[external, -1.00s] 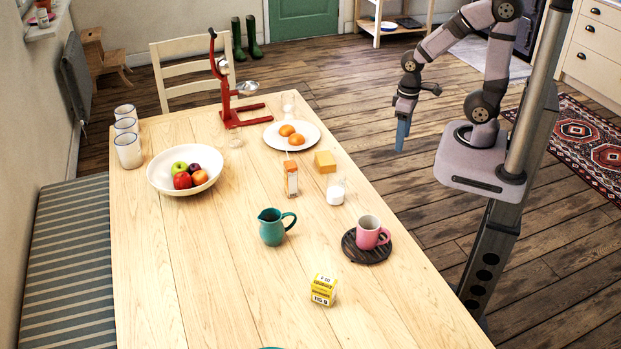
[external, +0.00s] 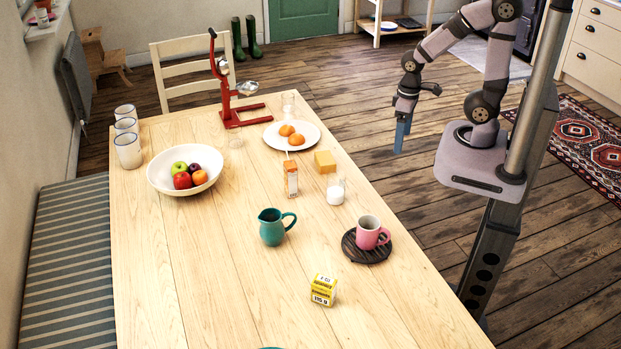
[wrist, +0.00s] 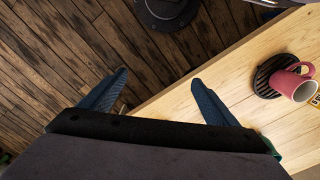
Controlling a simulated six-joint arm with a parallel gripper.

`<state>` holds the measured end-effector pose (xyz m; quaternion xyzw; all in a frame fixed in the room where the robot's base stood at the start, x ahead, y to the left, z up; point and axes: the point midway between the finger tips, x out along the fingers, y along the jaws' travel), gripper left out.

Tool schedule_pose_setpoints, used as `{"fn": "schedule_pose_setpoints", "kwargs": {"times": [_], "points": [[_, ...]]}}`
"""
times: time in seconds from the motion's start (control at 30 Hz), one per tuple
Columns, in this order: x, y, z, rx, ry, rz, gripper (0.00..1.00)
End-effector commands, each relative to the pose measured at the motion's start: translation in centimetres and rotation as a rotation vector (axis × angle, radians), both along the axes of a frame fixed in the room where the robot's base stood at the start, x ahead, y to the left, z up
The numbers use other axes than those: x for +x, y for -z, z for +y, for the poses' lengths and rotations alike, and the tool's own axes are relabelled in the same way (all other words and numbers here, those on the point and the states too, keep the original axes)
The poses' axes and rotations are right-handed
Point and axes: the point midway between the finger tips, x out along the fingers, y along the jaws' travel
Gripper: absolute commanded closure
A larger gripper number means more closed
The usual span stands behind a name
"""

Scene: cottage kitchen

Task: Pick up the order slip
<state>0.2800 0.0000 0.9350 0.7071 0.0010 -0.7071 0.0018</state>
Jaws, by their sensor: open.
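I cannot make out an order slip in either view. My gripper (external: 402,138) hangs in the air beyond the right edge of the table, over the wooden floor, with its blue fingers pointing down. In the wrist view my gripper (wrist: 160,82) has its two blue fingers wide apart with nothing between them. The floor and the table's edge show below and between the fingers.
The table's front is mostly clear.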

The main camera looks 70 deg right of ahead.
Motion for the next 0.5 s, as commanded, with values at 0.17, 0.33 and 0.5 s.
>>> {"fn": "schedule_pose_setpoints", "kwargs": {"times": [0.17,0.33,0.5], "points": [[0.0,0.0,0.0,0.000,0.000,0.000,0.12],[0.0,-0.1,0.0,0.000,0.000,-0.001,0.12],[0.2,-1.6,0.0,0.000,0.000,-0.006,0.12]]}}
